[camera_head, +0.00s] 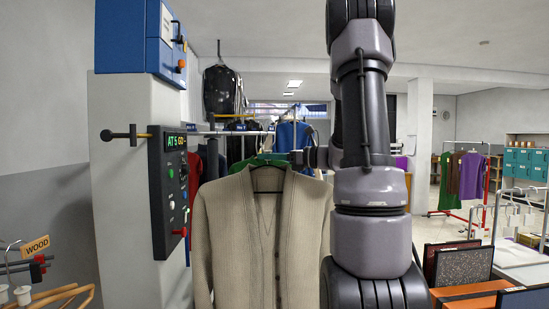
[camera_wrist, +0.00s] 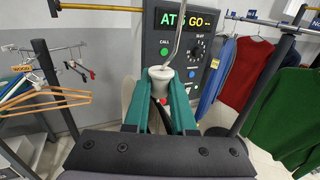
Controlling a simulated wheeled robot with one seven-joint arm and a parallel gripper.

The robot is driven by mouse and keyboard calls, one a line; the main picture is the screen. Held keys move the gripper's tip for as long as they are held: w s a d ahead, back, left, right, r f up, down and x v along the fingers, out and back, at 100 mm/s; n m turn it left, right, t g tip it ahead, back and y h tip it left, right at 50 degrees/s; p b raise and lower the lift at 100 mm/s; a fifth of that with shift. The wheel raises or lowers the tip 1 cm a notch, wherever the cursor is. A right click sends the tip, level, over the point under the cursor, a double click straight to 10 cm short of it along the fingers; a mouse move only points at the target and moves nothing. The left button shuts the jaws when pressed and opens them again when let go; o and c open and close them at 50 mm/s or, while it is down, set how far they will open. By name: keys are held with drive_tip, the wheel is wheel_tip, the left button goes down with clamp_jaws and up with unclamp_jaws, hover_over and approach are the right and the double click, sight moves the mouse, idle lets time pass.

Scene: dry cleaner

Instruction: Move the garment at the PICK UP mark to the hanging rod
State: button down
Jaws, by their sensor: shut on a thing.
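A beige knitted cardigan (camera_head: 290,230) hangs on a dark hanger in the middle of the head view. My gripper (camera_head: 300,158) is beside the hanger's top, at the end of my arm. In the wrist view its teal fingers (camera_wrist: 161,88) are shut around a white collar (camera_wrist: 161,73) below a metal hook (camera_wrist: 177,35). The cardigan's body is mostly hidden behind the gripper there. A hanging rod (camera_head: 230,133) crosses behind the cardigan in the head view, with garments beneath it. No PICK UP mark is visible.
A control panel (camera_head: 170,190) reading "AT 5 GO" is on the pillar, left of the cardigan. Wooden hangers (camera_wrist: 45,102) hang at left in the wrist view. Red (camera_wrist: 243,80) and green garments (camera_wrist: 285,125) hang at right. Boards and a white table (camera_head: 522,262) stand at lower right.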

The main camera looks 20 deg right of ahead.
drive_tip(key=w+a, duration=0.3)
drive_tip(key=a, duration=0.7)
drive_tip(key=w+a, duration=0.4)
drive_tip(key=a, duration=0.7)
drive_tip(key=w+a, duration=0.4)
drive_tip(key=a, duration=0.6)
drive_tip(key=shift+w+a, duration=0.25)
idle(1.7)
drive_tip(key=shift+a, duration=0.2)
drive_tip(key=shift+w+a, duration=0.2)
drive_tip(key=shift+a, duration=0.15)
drive_tip(key=shift+a, duration=0.15)
idle(0.4)
drive_tip(key=shift+w+a, duration=0.35)
drive_tip(key=shift+a, duration=0.55)
drive_tip(key=shift+w+a, duration=0.3)
drive_tip(key=shift+a, duration=0.6)
drive_tip(key=shift+w+a, duration=0.35)
drive_tip(key=shift+a, duration=0.55)
